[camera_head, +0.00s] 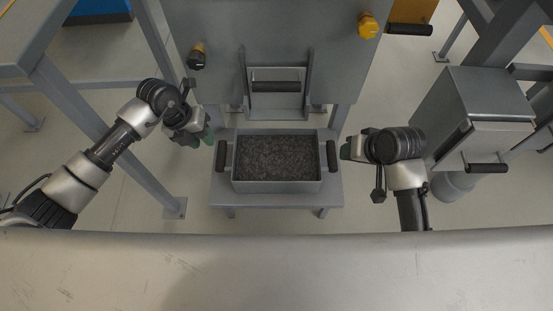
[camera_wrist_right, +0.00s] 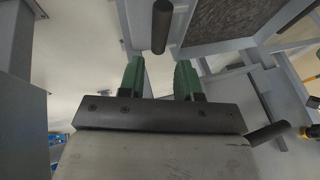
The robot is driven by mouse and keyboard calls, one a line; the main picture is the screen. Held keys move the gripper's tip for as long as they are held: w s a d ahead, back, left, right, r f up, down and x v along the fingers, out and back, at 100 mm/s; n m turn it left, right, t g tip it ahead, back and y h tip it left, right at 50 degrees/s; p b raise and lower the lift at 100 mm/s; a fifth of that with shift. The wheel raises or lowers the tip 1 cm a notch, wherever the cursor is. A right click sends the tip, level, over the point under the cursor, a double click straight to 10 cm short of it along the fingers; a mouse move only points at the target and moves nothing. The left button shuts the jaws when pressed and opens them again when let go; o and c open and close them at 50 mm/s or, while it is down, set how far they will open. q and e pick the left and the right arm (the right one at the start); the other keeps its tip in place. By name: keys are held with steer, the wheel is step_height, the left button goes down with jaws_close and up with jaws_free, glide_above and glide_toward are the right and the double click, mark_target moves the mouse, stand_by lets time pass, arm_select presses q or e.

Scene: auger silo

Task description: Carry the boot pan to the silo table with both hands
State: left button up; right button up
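The boot pan (camera_head: 276,187) is a grey rectangular pan filled with dark grains, with a black handle at each end. It sits level on a low grey stand (camera_head: 222,193). My left gripper (camera_head: 208,135) is just left of the left handle (camera_head: 222,155), apart from it; its finger gap is not clear. My right gripper (camera_head: 346,152) is just right of the right handle (camera_head: 332,155). In the right wrist view its green fingers (camera_wrist_right: 160,80) are apart and empty, with the black handle (camera_wrist_right: 161,27) ahead of them, not between them.
A grey machine panel (camera_head: 270,70) with a black-handled flap stands behind the pan, with a black knob (camera_head: 197,56) and a yellow knob (camera_head: 368,25). A grey box (camera_head: 480,110) with a black handle stands at right. A grey frame (camera_head: 90,115) stands at left.

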mark_target(219, 155)
arm_select(q)
steer(key=shift+f, duration=0.1)
arm_select(e)
steer(key=shift+w, duration=0.1)
